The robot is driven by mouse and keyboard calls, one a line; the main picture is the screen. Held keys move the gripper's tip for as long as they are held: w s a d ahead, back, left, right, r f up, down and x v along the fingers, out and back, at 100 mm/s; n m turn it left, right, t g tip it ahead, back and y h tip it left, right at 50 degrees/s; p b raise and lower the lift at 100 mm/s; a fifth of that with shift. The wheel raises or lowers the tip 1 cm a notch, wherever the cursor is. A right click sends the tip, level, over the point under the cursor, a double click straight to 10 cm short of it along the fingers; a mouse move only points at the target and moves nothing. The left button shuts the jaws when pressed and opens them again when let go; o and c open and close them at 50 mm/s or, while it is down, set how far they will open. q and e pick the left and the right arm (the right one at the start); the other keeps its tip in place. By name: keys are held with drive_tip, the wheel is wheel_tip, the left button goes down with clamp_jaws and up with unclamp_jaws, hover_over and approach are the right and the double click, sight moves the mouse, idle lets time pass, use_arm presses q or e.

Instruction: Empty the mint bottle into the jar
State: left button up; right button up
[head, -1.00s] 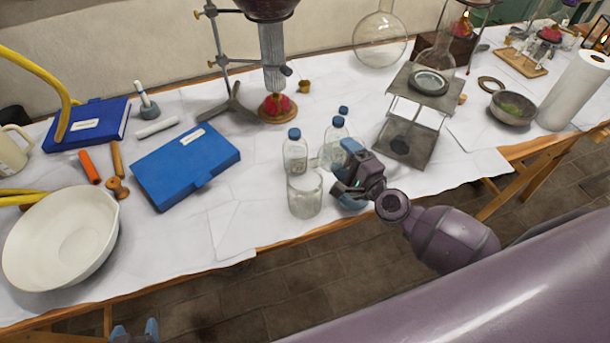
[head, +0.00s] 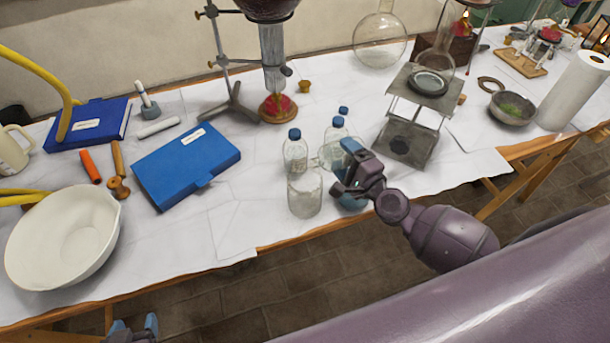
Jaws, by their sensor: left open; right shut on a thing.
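A clear glass jar (head: 305,196) stands near the table's front edge. My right gripper (head: 347,174), just right of the jar, is shut on a pale see-through vessel (head: 326,158), likely the mint bottle. The vessel is tilted, with its left end near the jar's rim. The fingers hide much of it; its colour, contents and any flow cannot be told. Blue-capped clear bottles stand behind the jar, one at its back left (head: 295,152) and another further back (head: 338,130). My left gripper (head: 136,329) is open and empty at the bottom edge, below the table front.
Another blue cap (head: 343,111) shows behind the bottles. A blue case (head: 186,166) lies left of the jar, a white bowl (head: 64,240) at the front left. A metal stand (head: 408,140) is to the right, a clamp stand (head: 232,110) behind. The table between bowl and jar is clear.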

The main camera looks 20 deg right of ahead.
drive_tip(key=shift+r, duration=0.1)
idle(0.5)
idle(0.7)
drive_tip(key=shift+r+n+p, duration=0.2)
drive_tip(key=shift+n+p, duration=0.1)
drive_tip(key=shift+p, duration=0.05)
idle(0.5)
drive_tip(key=shift+r, duration=0.1)
idle(0.7)
drive_tip(key=shift+r+p, duration=0.1)
drive_tip(key=shift+p, duration=0.25)
idle(0.4)
drive_tip(key=shift+r+n, duration=0.1)
drive_tip(key=shift+n, duration=0.3)
idle(0.4)
drive_tip(key=shift+r+p, duration=0.1)
drive_tip(key=shift+p, duration=0.2)
idle(0.4)
idle(0.9)
drive_tip(key=shift+r+n, duration=0.15)
drive_tip(key=shift+n, duration=0.15)
idle(0.4)
